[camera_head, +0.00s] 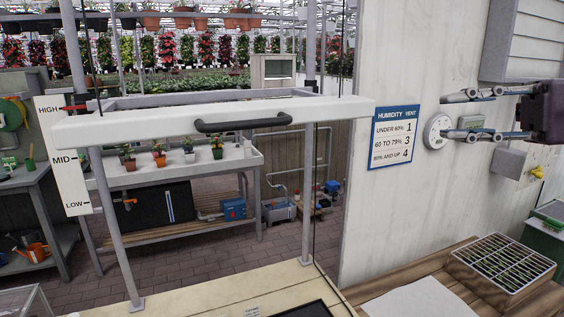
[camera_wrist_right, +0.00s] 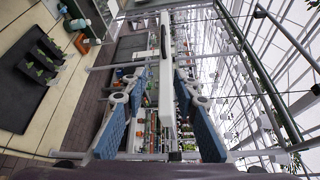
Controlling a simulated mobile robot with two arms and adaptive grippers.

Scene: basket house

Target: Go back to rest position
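My right gripper (camera_head: 443,116) reaches in from the right edge in the head view, its two fingers apart and pointing left. Nothing is between them; they pass in front of the wall and a round white gauge (camera_head: 434,129). In the right wrist view the gripper (camera_wrist_right: 158,115) also shows open, with blue pads. Beyond the fingers there is the white sash bar (camera_wrist_right: 166,85). In the head view this bar (camera_head: 160,123) with its dark handle (camera_head: 243,122) stands apart from the gripper, to its left. My left gripper is not in view.
A humidity vent sign (camera_head: 395,135) hangs on the white wall. A HIGH-MID-LOW scale (camera_head: 66,155) stands left of the sash. A plant tray (camera_head: 502,263) sits at lower right. Potted plants stand on a bench (camera_head: 180,170) behind the frame.

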